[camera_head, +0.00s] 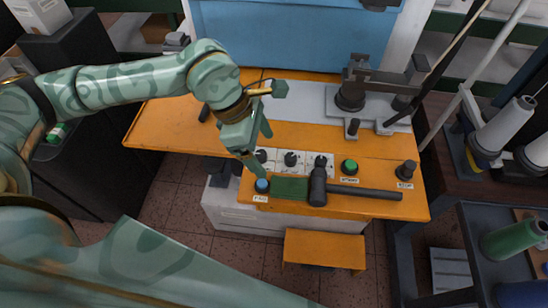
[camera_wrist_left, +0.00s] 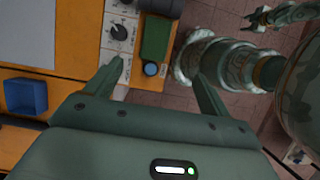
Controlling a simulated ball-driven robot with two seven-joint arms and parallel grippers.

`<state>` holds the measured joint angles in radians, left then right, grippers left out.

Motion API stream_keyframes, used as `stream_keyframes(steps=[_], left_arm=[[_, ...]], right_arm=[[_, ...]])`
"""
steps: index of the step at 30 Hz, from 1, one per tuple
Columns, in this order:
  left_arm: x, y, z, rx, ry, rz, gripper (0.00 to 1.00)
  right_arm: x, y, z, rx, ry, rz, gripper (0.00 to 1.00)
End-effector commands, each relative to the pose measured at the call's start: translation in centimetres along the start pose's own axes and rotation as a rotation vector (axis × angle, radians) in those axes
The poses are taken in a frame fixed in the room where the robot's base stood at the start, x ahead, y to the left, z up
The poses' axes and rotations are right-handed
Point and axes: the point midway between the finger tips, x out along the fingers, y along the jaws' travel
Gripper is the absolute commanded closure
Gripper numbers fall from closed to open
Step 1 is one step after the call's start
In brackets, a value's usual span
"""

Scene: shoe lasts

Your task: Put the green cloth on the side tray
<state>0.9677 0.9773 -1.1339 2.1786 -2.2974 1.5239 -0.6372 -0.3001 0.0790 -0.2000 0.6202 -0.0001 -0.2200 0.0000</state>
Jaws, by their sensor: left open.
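The green cloth (camera_head: 289,187) lies flat as a small rectangle on the front edge of the orange workbench (camera_head: 160,122), between a blue button and a dark mallet. It also shows in the left wrist view (camera_wrist_left: 155,37), beyond my fingertips. My left gripper (camera_head: 262,150) is open and empty over the bench, left of the cloth. In the left wrist view its fingers (camera_wrist_left: 157,70) are spread either side of the blue button. What seems to be my right gripper (camera_wrist_left: 268,17) shows small at the upper right of that view. I cannot tell which surface is the side tray.
The mallet (camera_head: 318,186) lies right beside the cloth. The blue button (camera_head: 262,185) and knobs (camera_head: 290,158) stand near my left gripper. A low orange shelf (camera_head: 323,248) is below the bench front. A grey cart (camera_head: 475,230) with spools stands at right.

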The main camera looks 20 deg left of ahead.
Motion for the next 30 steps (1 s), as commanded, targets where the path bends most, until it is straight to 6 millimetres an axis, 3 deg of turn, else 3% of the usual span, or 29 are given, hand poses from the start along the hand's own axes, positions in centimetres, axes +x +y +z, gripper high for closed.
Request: stream_keyframes(steps=[6,8,11,14,17,21,30], left_arm=[[2.6,-4.3,-4.2,-0.165,0.003,-0.164,0.18],[3.0,-5.0,-5.2,-0.207,-0.039,-0.201,0.18],[3.1,-4.8,-6.7,-0.23,-0.133,-0.215,0.18],[2.4,-3.2,-7.6,-0.201,-0.246,-0.162,0.18],[0.7,0.4,-6.9,-0.095,-0.363,-0.039,0.18],[1.2,1.1,-6.0,0.003,-0.402,0.011,0.18],[7.5,1.1,-3.3,0.01,-0.403,0.01,0.18]], right_arm=[[-1.7,0.2,-0.5,0.0,0.008,0.003,0.54],[-2.2,0.2,-0.6,0.0,0.011,0.004,0.54],[-3.0,0.3,-0.7,0.0,0.014,0.005,0.54],[-3.4,0.3,-0.8,-0.001,0.016,0.006,0.54],[-3.3,0.3,-0.8,-0.001,0.015,0.006,0.54],[-3.2,0.3,-0.8,-0.001,0.014,0.005,0.54],[-2.9,0.3,-0.7,0.0,0.013,0.005,0.54]])
